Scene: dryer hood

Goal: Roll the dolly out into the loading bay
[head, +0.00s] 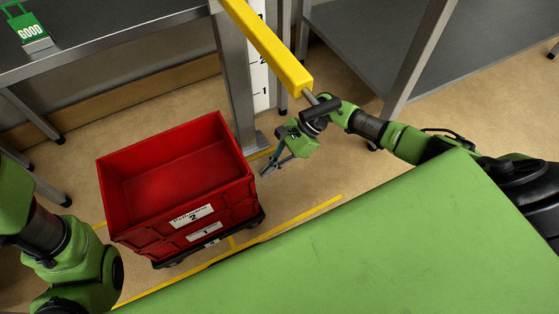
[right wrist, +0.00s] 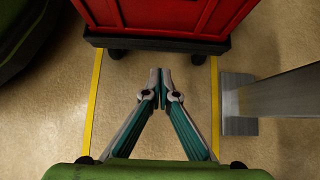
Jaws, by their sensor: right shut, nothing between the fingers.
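The dolly (head: 212,240) is a low black base with wheels under stacked red crates (head: 190,215); the top crate is open and looks empty. The dolly's black edge (right wrist: 155,44) and two dark wheels also show at the top of the right wrist view. My right gripper (head: 268,169) is to the right of the crates, low down, pointing toward them. Its fingertips (right wrist: 160,76) are together and empty, a short gap away from the dolly's edge. My left arm shows at the left edge of the head view; its gripper is not visible.
Yellow floor lines (right wrist: 93,100) run on both sides of the gripper toward the dolly. A grey post (head: 233,80) with a foot plate (right wrist: 238,104) stands close by on the right. A yellow beam (head: 268,45) hangs above. Grey tables (head: 110,35) stand behind.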

